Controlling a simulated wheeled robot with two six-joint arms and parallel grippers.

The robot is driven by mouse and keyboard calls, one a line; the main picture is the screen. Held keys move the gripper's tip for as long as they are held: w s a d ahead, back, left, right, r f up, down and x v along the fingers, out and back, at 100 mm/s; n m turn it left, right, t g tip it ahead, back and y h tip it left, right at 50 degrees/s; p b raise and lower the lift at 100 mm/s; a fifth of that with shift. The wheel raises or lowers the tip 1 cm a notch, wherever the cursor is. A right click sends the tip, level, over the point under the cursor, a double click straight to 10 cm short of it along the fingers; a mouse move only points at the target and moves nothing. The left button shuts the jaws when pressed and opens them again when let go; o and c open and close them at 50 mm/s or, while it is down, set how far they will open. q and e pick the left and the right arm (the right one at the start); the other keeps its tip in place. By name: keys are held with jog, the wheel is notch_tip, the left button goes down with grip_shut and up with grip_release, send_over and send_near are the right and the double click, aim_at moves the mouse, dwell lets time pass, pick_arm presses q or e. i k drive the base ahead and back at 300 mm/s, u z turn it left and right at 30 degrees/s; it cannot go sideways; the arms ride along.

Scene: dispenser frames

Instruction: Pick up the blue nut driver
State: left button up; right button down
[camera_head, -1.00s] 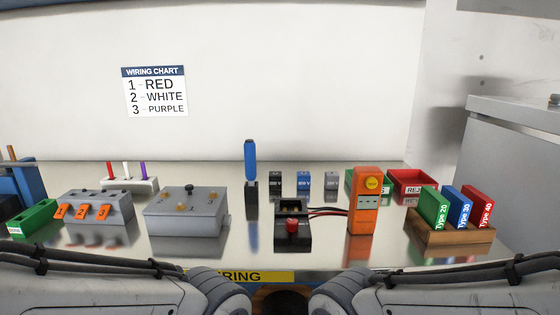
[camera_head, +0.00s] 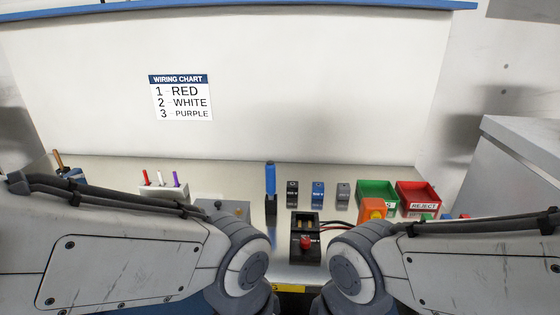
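The blue nut driver (camera_head: 270,177) stands upright, handle up, in a small dark holder (camera_head: 271,208) near the middle of the bench. My two arms reach in from the lower left and lower right, with their grey joints in front of the bench. Neither gripper is in the picture, so I cannot see whether they are open or shut.
A black box with a red button (camera_head: 306,243) stands just right of the holder. Black, blue and grey blocks (camera_head: 318,193), a green bin (camera_head: 377,194) and a red reject bin (camera_head: 417,197) stand right. Red, white and purple pegs (camera_head: 162,178) stand left. My arms hide much of the front bench.

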aim_at(271, 166)
jog(key=u, duration=0.05)
jog(key=k, duration=0.4)
jog(key=u, duration=0.85)
jog(key=i, duration=0.65)
jog(key=z, duration=1.45)
